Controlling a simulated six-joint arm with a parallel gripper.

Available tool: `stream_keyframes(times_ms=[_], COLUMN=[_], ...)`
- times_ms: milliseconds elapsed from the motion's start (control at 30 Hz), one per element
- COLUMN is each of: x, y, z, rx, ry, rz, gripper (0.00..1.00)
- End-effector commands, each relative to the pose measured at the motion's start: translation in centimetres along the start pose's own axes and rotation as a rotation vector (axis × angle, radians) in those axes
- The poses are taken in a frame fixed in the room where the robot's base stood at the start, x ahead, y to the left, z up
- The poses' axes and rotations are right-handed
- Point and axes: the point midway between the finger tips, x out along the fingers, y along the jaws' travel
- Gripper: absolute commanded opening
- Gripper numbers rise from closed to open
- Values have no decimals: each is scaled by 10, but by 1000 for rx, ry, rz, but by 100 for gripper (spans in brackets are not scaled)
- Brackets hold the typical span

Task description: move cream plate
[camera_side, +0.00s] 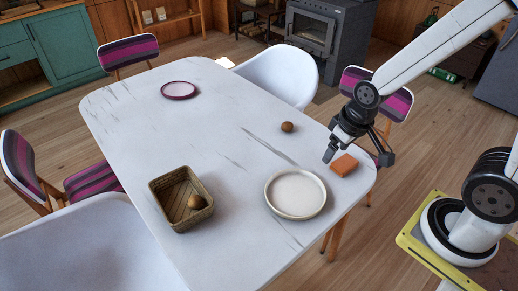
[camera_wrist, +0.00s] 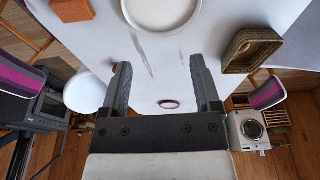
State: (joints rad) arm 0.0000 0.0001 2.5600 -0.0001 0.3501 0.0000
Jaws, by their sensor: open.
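The cream plate (camera_side: 295,194) lies flat and empty on the white table, near its front right end. It also shows at the top of the wrist view (camera_wrist: 162,12), partly cut off by the frame edge. My gripper (camera_side: 357,157) is open and empty above the table's right end, to the right of and behind the plate, close to the orange block. In the wrist view my two fingers (camera_wrist: 160,62) stand wide apart with nothing between them at the tips. The gripper is apart from the plate.
An orange block (camera_side: 343,165) lies beside the plate. A brown ball (camera_side: 287,127) sits farther back. A woven basket (camera_side: 165,206) holding a round brown item (camera_side: 196,202) stands left of the plate. A purple-rimmed plate (camera_side: 178,90) lies at the far end. The table's middle is clear.

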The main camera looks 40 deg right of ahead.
Motion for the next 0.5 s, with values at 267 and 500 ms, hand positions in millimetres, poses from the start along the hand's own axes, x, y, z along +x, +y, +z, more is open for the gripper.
stream_keyframes(times_ms=[267,500], x=[0,5], y=[0,-1], z=[0,-9], rx=[0,-12], ry=[0,-29], rz=[0,0], gripper=[58,0])
